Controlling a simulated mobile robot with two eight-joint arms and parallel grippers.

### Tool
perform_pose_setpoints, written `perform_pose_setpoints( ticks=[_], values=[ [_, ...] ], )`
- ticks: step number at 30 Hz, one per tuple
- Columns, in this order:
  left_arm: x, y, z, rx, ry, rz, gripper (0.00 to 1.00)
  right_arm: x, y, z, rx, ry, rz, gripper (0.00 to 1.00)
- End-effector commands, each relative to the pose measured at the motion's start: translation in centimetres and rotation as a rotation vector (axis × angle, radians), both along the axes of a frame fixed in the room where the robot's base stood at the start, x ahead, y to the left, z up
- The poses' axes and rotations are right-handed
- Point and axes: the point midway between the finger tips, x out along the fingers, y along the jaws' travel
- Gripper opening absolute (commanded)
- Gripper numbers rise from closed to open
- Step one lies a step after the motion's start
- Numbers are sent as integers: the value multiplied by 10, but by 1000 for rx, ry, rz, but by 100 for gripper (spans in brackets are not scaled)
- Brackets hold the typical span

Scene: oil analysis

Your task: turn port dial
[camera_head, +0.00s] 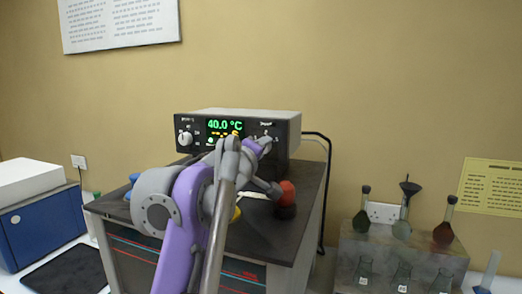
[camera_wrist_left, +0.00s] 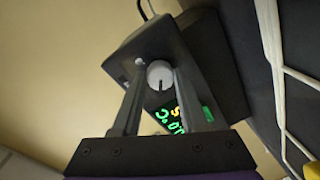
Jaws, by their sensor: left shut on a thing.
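The control box (camera_head: 291,130) has a black front, a lit display (camera_head: 224,125) reading 40.0 °C and a pale knob (camera_head: 185,138) at the left of its face. My left gripper (camera_head: 265,146) reaches the right part of the face and hides most of what is there. In the left wrist view, a round grey dial (camera_wrist_left: 160,74) with a dark pointer line sits between the tips of my left gripper (camera_wrist_left: 158,80), which is shut on it. The display (camera_wrist_left: 172,122) shows beside the dial. My right gripper is not in view.
The box stands on a dark-topped bench (camera_head: 262,238). A red round object (camera_head: 287,194) is close to the right of my arm. Glass flasks (camera_head: 402,228) stand on a rack at the right. A blue and white device (camera_head: 42,222) is at the left.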

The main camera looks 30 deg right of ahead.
Motion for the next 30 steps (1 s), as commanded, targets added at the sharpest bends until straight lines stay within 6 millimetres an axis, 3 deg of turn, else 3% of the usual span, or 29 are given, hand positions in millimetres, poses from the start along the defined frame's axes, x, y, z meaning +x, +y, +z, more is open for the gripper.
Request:
perform_pose_setpoints(
  ticks=[25, 26, 30],
  values=[
    [0, 0, 1, -97, 111, -2, 0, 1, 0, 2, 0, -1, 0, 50],
    [0, 0, 1, -97, 111, -2, 46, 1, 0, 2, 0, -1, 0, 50],
    [0, 0, 1, -97, 110, -1, 72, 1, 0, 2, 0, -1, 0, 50]
  ],
)
